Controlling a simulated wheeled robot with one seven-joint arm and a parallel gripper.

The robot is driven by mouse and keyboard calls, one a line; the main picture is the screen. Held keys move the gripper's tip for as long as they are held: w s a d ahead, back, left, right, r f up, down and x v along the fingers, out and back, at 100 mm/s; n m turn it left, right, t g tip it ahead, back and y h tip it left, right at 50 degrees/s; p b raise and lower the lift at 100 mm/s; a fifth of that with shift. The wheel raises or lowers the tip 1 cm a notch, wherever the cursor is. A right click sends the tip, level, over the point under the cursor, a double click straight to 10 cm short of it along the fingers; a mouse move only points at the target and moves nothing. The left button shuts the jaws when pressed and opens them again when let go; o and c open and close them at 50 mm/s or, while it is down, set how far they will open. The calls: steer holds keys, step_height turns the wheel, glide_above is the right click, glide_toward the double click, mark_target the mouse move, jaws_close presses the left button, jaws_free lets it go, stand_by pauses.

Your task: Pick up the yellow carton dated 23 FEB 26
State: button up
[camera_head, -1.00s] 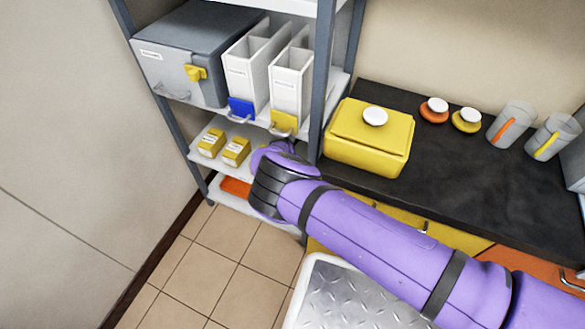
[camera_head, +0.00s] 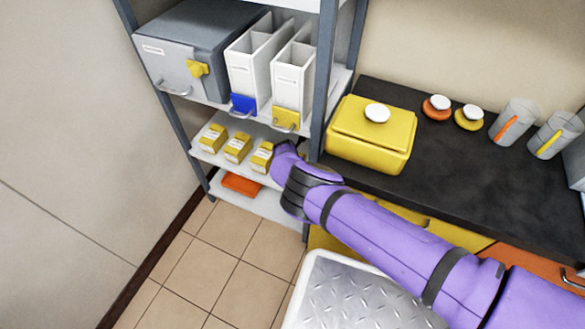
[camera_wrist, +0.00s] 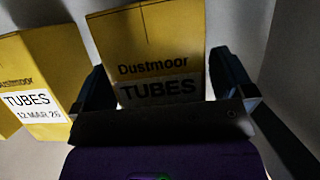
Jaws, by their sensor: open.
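Several yellow cartons stand in a row on the middle shelf in the head view: a left one (camera_head: 212,138), a middle one (camera_head: 237,147) and a right one (camera_head: 262,157) beside my wrist. In the wrist view, my gripper (camera_wrist: 161,72) is open, with one finger on each side of a yellow carton (camera_wrist: 155,40) marked Dustmoor TUBES. Its date is hidden behind the gripper body. A neighbouring carton (camera_wrist: 40,60) at the left reads TUBES, 12 MAR 26. The gripper's fingers are hidden in the head view. I cannot read the dates there or see 23 FEB 26.
White holders with a blue tag (camera_head: 243,104) and a yellow tag (camera_head: 286,118) stand on the shelf above, beside a grey box (camera_head: 190,50). A shelf post (camera_head: 325,75) stands close to my wrist. An orange item (camera_head: 241,184) lies below. A yellow box (camera_head: 370,140) sits on the counter.

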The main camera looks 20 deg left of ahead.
steer(key=shift+f, duration=0.2)
stand_by(0.6)
steer(key=c, duration=1)
